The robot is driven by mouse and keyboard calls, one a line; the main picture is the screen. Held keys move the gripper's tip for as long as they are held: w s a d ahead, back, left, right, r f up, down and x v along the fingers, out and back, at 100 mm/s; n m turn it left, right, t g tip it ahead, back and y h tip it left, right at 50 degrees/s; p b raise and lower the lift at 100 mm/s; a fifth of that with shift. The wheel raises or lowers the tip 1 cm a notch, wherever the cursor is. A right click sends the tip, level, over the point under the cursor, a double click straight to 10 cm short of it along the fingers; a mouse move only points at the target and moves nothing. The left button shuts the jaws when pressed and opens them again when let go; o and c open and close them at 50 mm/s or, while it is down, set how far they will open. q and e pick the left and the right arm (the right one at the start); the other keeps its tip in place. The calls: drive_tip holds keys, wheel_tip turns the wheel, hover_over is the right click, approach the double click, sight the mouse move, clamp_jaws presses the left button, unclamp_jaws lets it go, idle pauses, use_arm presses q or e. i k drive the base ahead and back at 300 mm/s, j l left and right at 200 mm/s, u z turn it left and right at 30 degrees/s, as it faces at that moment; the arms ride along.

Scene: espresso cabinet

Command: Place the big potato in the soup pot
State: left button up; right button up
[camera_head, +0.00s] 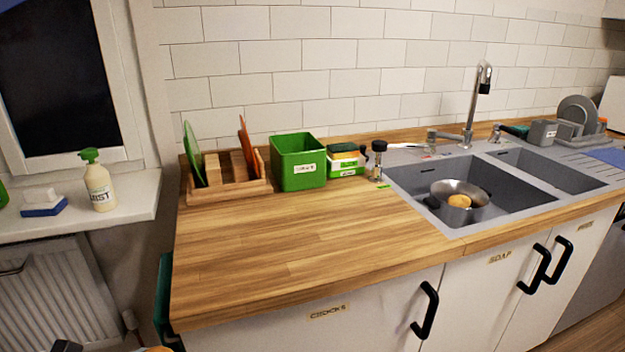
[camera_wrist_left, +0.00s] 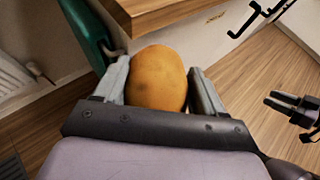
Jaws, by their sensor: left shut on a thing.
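My left gripper (camera_wrist_left: 158,82) is shut on a big brown-orange potato (camera_wrist_left: 157,78), with one finger on each side of it. In the left wrist view it is below and in front of the wooden counter edge. The metal soup pot (camera_head: 477,212) stands in the left basin of the sink in the head view, with a rounded yellow-orange thing (camera_head: 460,201) inside it. My right gripper (camera_wrist_left: 278,102) shows at the right of the left wrist view, its fingers apart and empty. Only a sliver of orange shows at the head view's bottom edge.
The wooden counter (camera_head: 300,235) is clear in front. Behind stand a dish rack (camera_head: 225,175), a green bin (camera_head: 298,162) and a sponge box (camera_head: 346,160). A tap (camera_head: 470,115) rises behind the grey sink (camera_head: 410,172). Black handles (camera_head: 425,310) stick out from the cabinet fronts.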

sight(451, 221)
drive_tip(key=i+l, duration=0.1)
drive_tip(key=l, duration=0.75)
drive_tip(key=i+l, duration=0.1)
drive_tip(key=l, duration=1.6)
drive_tip(key=i+l, duration=0.15)
drive_tip(key=l, duration=0.7)
